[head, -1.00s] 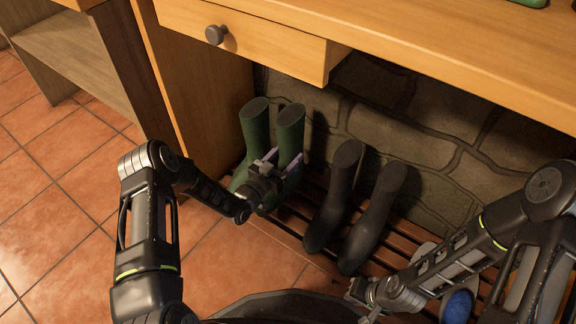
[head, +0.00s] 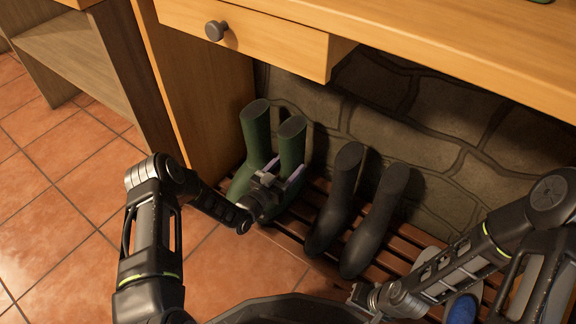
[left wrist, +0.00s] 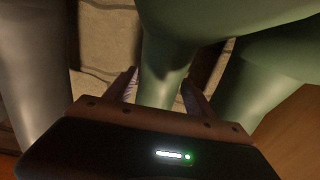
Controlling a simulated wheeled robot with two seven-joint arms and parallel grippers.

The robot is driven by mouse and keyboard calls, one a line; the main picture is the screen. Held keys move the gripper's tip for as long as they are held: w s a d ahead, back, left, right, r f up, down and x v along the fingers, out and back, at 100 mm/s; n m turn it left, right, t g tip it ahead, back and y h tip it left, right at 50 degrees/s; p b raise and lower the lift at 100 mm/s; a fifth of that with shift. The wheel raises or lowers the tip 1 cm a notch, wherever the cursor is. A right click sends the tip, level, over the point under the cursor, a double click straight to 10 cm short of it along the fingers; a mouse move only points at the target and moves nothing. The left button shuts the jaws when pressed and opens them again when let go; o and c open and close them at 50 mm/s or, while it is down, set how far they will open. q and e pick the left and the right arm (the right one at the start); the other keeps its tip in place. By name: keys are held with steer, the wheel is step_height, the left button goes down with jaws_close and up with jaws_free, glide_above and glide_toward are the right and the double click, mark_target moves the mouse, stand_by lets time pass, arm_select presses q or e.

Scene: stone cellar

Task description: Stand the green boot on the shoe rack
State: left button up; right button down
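Two green boots stand upright side by side at the left end of the slatted shoe rack (head: 317,185). My left gripper (head: 282,176) is at the right green boot (head: 291,140), low on its shaft. In the left wrist view its two fingers lie on either side of this boot's green surface (left wrist: 160,85) and appear shut on it. The left green boot (head: 256,135) stands close beside it. The gripper hides part of the held boot's foot, so its contact with the slats is not clear. My right gripper (head: 368,298) is low at the right, its fingers not clear.
Two black boots (head: 340,190) stand to the right on the rack. A blue shoe (head: 461,308) lies farther right, partly behind my right arm. A wooden bench with a drawer (head: 245,32) overhangs the rack. A stone wall (head: 440,120) is behind. The tiled floor at left is clear.

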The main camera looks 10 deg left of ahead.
arm_select(q)
steer(key=o, duration=0.3)
steer(key=shift+r, duration=0.15)
steer(key=shift+s+a, duration=0.15)
steer(key=shift+s, duration=0.1)
steer(key=p+v, duration=0.4)
steer(key=v, duration=0.7)
steer(key=shift+s+p, duration=0.25)
steer(key=shift+p, duration=0.15)
